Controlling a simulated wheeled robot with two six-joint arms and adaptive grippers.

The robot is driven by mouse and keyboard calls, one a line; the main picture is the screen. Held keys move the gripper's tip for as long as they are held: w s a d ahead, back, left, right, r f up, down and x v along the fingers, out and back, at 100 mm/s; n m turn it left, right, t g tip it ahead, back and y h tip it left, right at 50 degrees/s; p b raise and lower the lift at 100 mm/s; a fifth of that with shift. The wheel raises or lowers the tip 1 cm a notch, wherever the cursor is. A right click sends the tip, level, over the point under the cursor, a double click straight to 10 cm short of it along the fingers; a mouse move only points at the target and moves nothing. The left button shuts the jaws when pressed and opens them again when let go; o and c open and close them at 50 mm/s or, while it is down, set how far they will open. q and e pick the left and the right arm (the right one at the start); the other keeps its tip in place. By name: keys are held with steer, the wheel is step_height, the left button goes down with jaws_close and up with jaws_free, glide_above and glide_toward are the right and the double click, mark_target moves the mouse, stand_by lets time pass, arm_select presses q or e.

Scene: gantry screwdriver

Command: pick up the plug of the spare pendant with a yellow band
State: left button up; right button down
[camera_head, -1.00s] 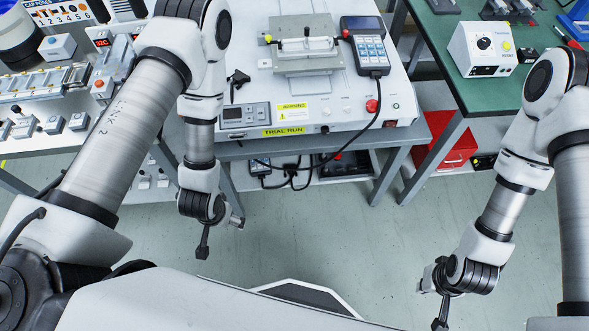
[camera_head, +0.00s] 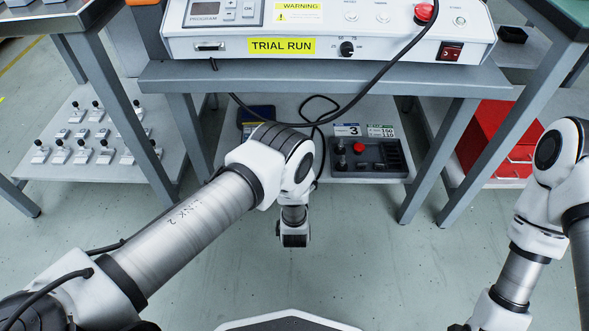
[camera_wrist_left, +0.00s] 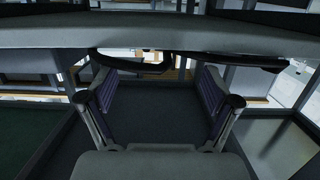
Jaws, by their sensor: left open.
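A pendant (camera_head: 257,113) with a dark blue face lies on the lower shelf below the trial-run bench, partly hidden behind my left arm. A little yellow shows near its lower edge, but I cannot tell if this is a band. A black cable (camera_head: 322,100) loops beside it; I cannot make out its plug. My left wrist is in front of the shelf in the head view, with the fingers not visible there. In the left wrist view my left gripper (camera_wrist_left: 160,103) is open and empty, below a pale horizontal edge and dark cable-like shapes (camera_wrist_left: 145,65). My right gripper is outside the frame.
A dark control box (camera_head: 365,160) with a red button shares the shelf (camera_head: 385,177). Another cable hangs from the bench (camera_head: 420,80) above. Bench legs stand on both sides. A red toolbox (camera_head: 490,140) is to the right, and joystick units (camera_head: 82,155) are left. The floor in front is clear.

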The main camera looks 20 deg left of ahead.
arm_select(q)
steer(key=b+x, duration=0.1)
steer(key=x, duration=0.1)
steer(key=b+x, duration=0.3)
steer(key=shift+w+a+f, duration=0.1)
steer(key=shift+w+a, duration=0.1)
steer(key=shift+a, duration=0.2)
steer(key=shift+w+a, duration=0.1)
steer(key=shift+w, duration=0.2)
steer(key=shift+r, duration=0.2)
steer(key=c, duration=1.4)
